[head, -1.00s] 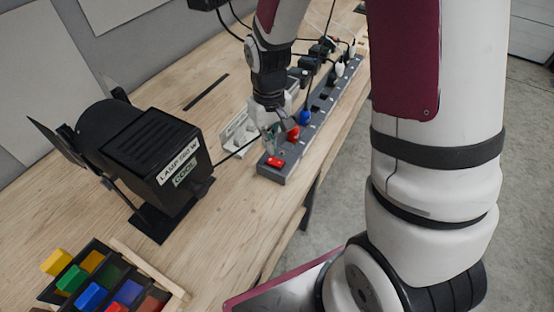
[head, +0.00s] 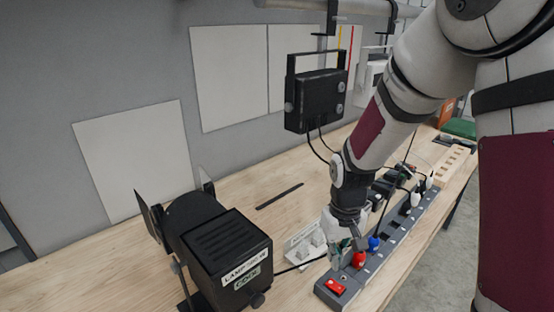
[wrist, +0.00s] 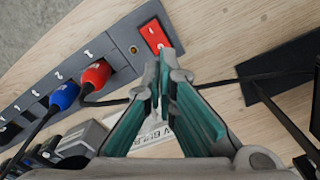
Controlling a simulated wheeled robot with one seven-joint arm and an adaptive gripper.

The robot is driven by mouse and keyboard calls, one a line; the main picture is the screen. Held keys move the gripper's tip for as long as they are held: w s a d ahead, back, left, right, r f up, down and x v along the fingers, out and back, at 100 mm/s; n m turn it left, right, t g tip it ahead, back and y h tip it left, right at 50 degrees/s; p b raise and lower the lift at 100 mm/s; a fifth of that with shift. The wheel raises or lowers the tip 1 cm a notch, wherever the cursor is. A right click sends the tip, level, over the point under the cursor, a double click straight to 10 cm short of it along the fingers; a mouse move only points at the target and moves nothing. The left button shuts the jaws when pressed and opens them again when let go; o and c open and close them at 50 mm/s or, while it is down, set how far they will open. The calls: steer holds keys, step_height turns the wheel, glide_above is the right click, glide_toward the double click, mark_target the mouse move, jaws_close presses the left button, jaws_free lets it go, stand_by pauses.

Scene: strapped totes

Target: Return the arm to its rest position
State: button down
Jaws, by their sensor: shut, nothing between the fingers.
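My gripper (head: 343,258) points down over the workbench, beside the near end of a grey power strip (head: 366,283). In the wrist view its two green-padded fingers (wrist: 162,82) come together at the tips with nothing between them. The strip's red switch (head: 335,286) lies close to the fingertips; whether they touch it I cannot tell. The switch also shows just beyond the tips in the wrist view (wrist: 153,36). A red plug (head: 358,260) and a blue plug (head: 374,243) sit in the strip. My arm reaches in from the upper right.
A black lamp (head: 228,252) with a label stands at the left front. A black box on a bracket (head: 315,100) hangs above the bench, with cables. A whitish item (head: 305,243) lies left of the gripper. The bench's left middle (head: 120,265) is clear.

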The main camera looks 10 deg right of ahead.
steer(key=s+r+t, duration=0.1)
steer(key=s+r, duration=0.2)
steer(key=r, duration=0.5)
steer(key=s+r+t, duration=0.2)
steer(key=s+r, duration=0.1)
steer(key=r, duration=0.4)
steer(key=s+r+m+t, duration=0.1)
steer(key=s+r+t, duration=0.1)
steer(key=s+r, duration=0.7)
steer(key=s, duration=0.2)
steer(key=shift+s+t, duration=0.3)
steer(key=shift+s, duration=0.05)
